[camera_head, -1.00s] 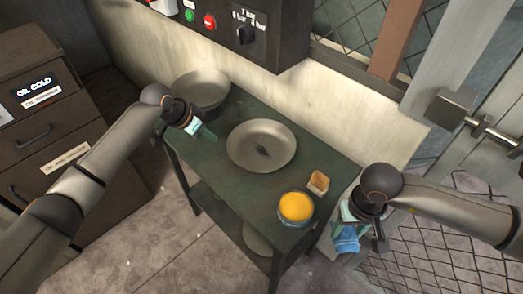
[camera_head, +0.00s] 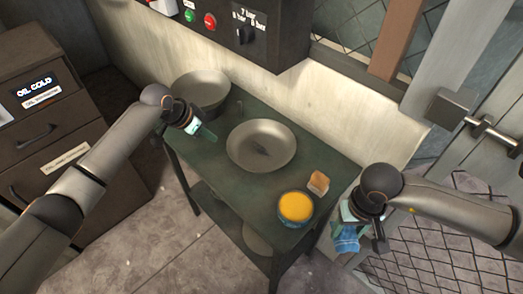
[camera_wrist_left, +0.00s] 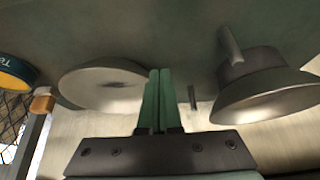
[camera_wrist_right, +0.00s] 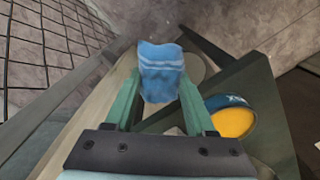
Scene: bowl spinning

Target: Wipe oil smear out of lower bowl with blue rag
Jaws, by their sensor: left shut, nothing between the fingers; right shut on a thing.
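A wide grey metal bowl (camera_head: 250,160) sits on the green table, with a dark smear (camera_head: 262,151) at its middle. A second grey bowl (camera_head: 201,98) stands at the table's back left corner. A pale round thing (camera_head: 257,238), partly hidden, is on the shelf below. My left gripper (camera_head: 206,137) is shut and empty over the left of the table, between the two bowls. My right gripper (camera_head: 357,224) is shut on the blue rag (camera_head: 346,240), beyond the table's right edge. The rag hangs between the fingers in the right wrist view (camera_wrist_right: 160,72).
A tin with yellow contents (camera_head: 295,207) and a small tan block (camera_head: 319,182) stand at the table's right end. A wall and a dark control box (camera_head: 250,30) are behind. Drawers (camera_head: 45,130) stand left, a metal post (camera_head: 455,100) right.

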